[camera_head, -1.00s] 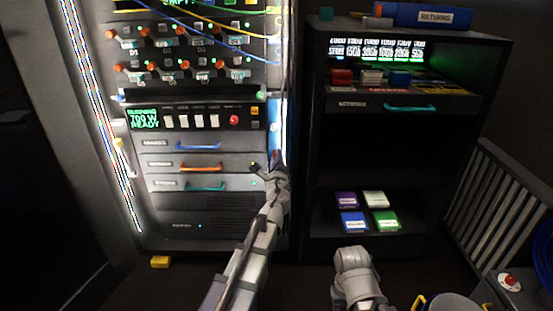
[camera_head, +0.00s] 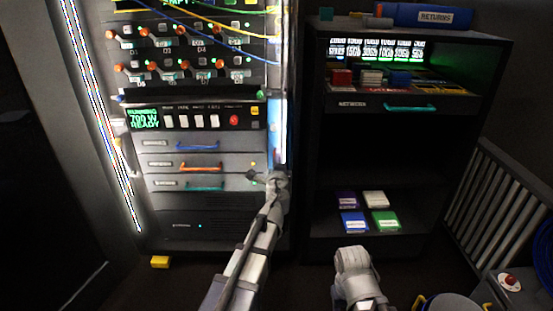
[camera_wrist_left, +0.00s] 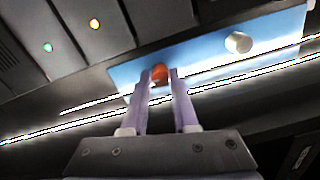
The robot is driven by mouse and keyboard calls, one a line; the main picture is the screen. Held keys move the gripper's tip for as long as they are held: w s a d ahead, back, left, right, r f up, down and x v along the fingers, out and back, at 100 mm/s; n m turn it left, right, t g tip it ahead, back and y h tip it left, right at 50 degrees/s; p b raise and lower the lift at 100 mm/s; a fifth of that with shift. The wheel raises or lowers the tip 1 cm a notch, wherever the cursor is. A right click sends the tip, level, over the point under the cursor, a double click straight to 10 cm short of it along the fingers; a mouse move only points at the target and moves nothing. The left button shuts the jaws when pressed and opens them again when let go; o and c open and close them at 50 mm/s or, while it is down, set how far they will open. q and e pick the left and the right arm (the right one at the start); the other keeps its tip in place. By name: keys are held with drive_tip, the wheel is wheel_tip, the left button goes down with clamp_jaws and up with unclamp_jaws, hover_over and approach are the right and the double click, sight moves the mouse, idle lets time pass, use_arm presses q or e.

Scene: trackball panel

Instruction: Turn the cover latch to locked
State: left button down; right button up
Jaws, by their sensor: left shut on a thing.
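A light blue plate (camera_wrist_left: 205,55) runs along the rack edge in the left wrist view, with a round white knob (camera_wrist_left: 238,42) and a small orange-red piece (camera_wrist_left: 159,74), which looks like the cover latch. My left gripper (camera_wrist_left: 160,80) has its fingers on either side of the orange-red piece and is shut on it. In the head view my left gripper (camera_head: 268,178) is at the lower right edge of the rack, below the visible blue strip (camera_head: 277,135). It hides the latch there, and I cannot tell the latch's turn position.
The rack front has switches, a green display (camera_head: 142,117) and drawers with coloured handles (camera_head: 199,168) just left of my left gripper. A dark shelf unit (camera_head: 318,130) stands close on the right. A yellow block (camera_head: 160,262) lies on the floor.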

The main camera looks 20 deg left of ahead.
use_arm(q)
drive_tip(key=c, duration=0.7)
unclamp_jaws()
drive_tip(key=shift+s, duration=0.1)
drive_tip(key=v, duration=0.7)
drive_tip(key=shift+s+d, duration=0.1)
drive_tip(key=shift+s, duration=0.2)
